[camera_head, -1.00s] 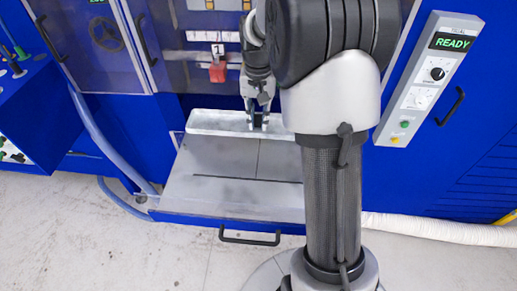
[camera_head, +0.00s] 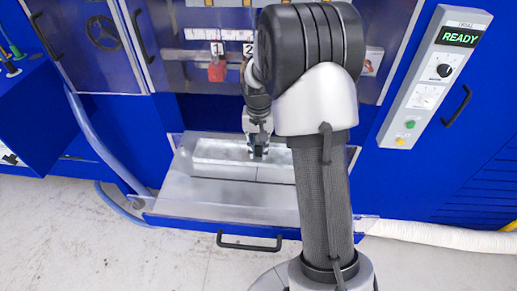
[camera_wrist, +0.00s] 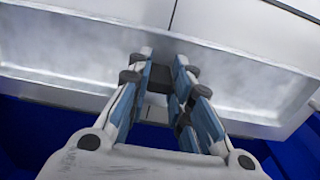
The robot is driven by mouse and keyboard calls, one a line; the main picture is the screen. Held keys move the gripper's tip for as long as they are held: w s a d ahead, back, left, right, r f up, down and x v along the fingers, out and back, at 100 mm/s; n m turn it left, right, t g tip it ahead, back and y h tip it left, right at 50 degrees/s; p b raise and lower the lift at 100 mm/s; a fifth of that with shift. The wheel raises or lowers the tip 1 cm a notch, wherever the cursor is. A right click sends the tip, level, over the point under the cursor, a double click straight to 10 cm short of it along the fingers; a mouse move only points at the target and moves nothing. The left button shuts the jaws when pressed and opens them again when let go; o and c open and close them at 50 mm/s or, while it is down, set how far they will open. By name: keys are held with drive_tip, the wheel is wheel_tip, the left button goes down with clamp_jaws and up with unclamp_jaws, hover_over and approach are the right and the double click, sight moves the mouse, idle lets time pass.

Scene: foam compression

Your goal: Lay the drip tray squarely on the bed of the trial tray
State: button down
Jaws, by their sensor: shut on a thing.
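The drip tray (camera_head: 222,152) is a long, shallow, pale metal trough. It is over the rear part of the trial tray's grey bed (camera_head: 215,197), with its long side roughly parallel to the bed's front edge. I cannot tell whether it touches the bed. My gripper (camera_head: 259,152) points down and is shut on the drip tray near the middle of its length. In the wrist view, the fingers (camera_wrist: 160,76) close on a dark part of the drip tray (camera_wrist: 65,52), whose trough shows on both sides. My arm hides the bed's right part.
The trial tray's front has a black handle (camera_head: 249,242). Behind stands the blue machine with a clear panel and a red tag (camera_head: 217,71). A control box (camera_head: 433,80) reading READY is at right. Hoses run at left and right. The front strip of bed is bare.

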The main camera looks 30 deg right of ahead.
sight(259, 147)
drive_tip(key=c, duration=1.4)
unclamp_jaws()
drive_tip(key=shift+c, duration=0.2)
wheel_tip(259, 147, up, 12)
drive_tip(key=p, duration=0.4)
drive_tip(key=s+a+r+n+t, duration=0.1)
drive_tip(key=s+a+r+n, duration=0.1)
drive_tip(key=s+a+r, duration=0.4)
drive_tip(key=s+a+r+n+t, duration=0.1)
drive_tip(key=s+a, duration=0.3)
drive_tip(key=s, duration=0.6)
drive_tip(key=s+a+r+n+t, duration=0.2)
drive_tip(key=s+a+r+n, duration=0.1)
drive_tip(key=s, duration=0.6)
drive_tip(key=shift+s+a+r+n+t, duration=0.3)
drive_tip(key=shift+s+a+r+n, duration=0.1)
drive_tip(key=shift+a+r, duration=0.2)
